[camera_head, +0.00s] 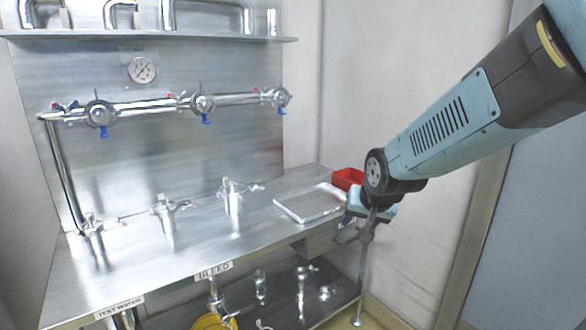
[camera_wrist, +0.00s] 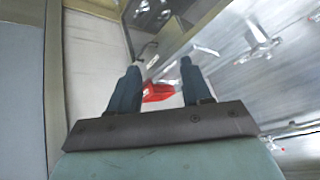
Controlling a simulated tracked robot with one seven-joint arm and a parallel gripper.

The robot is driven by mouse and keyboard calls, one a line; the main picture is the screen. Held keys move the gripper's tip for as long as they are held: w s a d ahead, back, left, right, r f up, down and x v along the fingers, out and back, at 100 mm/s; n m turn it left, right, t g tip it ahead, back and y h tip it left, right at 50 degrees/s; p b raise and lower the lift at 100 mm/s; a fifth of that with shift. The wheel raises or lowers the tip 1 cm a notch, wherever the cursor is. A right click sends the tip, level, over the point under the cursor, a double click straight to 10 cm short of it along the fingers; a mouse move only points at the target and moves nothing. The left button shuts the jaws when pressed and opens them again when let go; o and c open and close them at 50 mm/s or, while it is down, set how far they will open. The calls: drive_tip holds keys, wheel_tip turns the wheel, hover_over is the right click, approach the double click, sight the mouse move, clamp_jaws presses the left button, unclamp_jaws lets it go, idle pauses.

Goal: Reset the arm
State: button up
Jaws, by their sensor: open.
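My gripper (camera_wrist: 158,82) is open in the wrist view, its two dark blue fingers apart with nothing between them held. In the head view my arm reaches in from the upper right, bent down at the wrist, and its end is by the right end of the steel bench (camera_head: 150,262). The fingertips are mostly hidden there. A red box (camera_head: 347,178) sits on the bench at the back right corner, just behind my wrist. It also shows in the wrist view (camera_wrist: 158,92), past and between the fingers.
A shallow white-silver tray (camera_head: 290,214) lies on the bench left of my wrist. Several valves (camera_head: 232,192) stand on the bench. A pipe with blue-handled valves (camera_head: 150,107) and a gauge (camera_head: 141,69) are on the back panel. A lower shelf (camera_head: 330,298) holds fittings.

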drive_tip(key=s+d+r+n, duration=0.1)
drive_tip(key=s+d+r, duration=0.3)
drive_tip(key=s, duration=0.4)
drive_tip(key=s+d+r+n+g+h, duration=0.1)
drive_tip(key=s+d+r, duration=0.3)
drive_tip(key=s, duration=0.5)
drive_tip(key=shift+d+r, duration=0.2)
drive_tip(key=shift+r, duration=0.3)
drive_tip(key=shift+s, duration=0.1)
